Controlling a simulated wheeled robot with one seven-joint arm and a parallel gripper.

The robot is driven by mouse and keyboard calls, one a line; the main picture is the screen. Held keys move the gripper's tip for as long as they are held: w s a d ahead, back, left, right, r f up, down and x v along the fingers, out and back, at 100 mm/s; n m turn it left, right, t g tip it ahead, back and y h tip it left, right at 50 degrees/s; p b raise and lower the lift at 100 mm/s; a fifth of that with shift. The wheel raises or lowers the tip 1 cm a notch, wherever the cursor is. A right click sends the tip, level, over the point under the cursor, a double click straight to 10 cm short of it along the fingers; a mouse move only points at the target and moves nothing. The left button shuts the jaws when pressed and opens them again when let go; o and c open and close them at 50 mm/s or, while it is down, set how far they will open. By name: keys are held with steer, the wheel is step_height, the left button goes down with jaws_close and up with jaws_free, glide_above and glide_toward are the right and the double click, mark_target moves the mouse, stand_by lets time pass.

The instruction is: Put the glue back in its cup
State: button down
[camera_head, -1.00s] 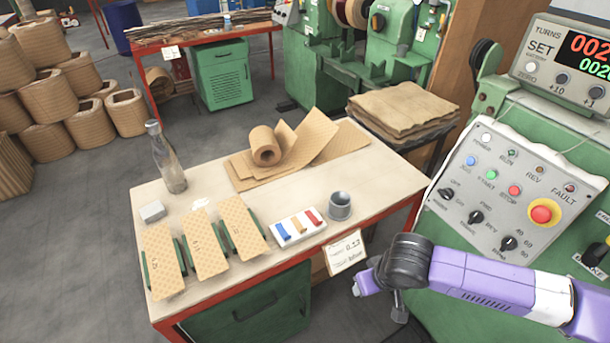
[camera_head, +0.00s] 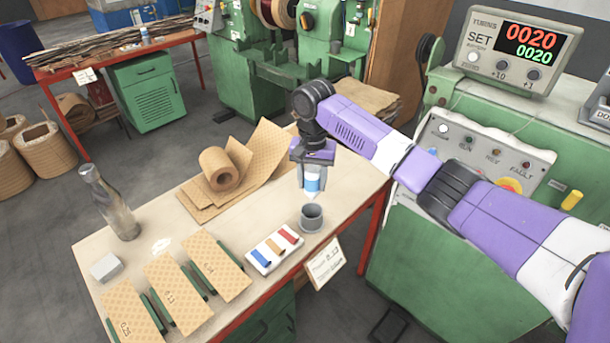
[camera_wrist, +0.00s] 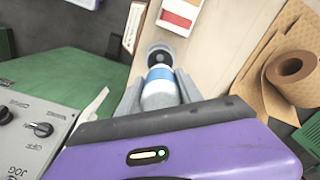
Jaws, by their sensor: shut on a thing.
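The glue is a small white bottle (camera_head: 312,183) with a blue band, also seen in the wrist view (camera_wrist: 160,88). My gripper (camera_head: 312,172) is shut on it and holds it upright over the table. The cup (camera_head: 311,218) is a grey round cup near the table's front right edge. In the head view the bottle is above and slightly behind the cup, apart from it. In the wrist view the cup (camera_wrist: 160,50) shows just beyond the bottle's tip, its rim partly covered by the bottle.
A white tray (camera_head: 262,262) with blue, tan and red pieces sits left of the cup. Tan cards with green strips, a grey block (camera_head: 106,267), a glass bottle (camera_head: 112,205) and a paper roll (camera_head: 220,168) share the table. A green control machine (camera_head: 430,240) stands to the right.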

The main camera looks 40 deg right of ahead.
mark_target(312, 201)
steer(key=shift+d+f+b, duration=0.1)
steer(key=shift+f+b, duration=1.25)
steer(key=shift+b, duration=0.05)
steer(key=shift+f+b, duration=0.9)
steer(key=shift+f, duration=1.95)
steer(key=c, duration=0.7)
jaws_free()
step_height(312, 201, up, 8)
steer(key=shift+f+b, duration=0.1)
steer(key=shift+b, duration=0.2)
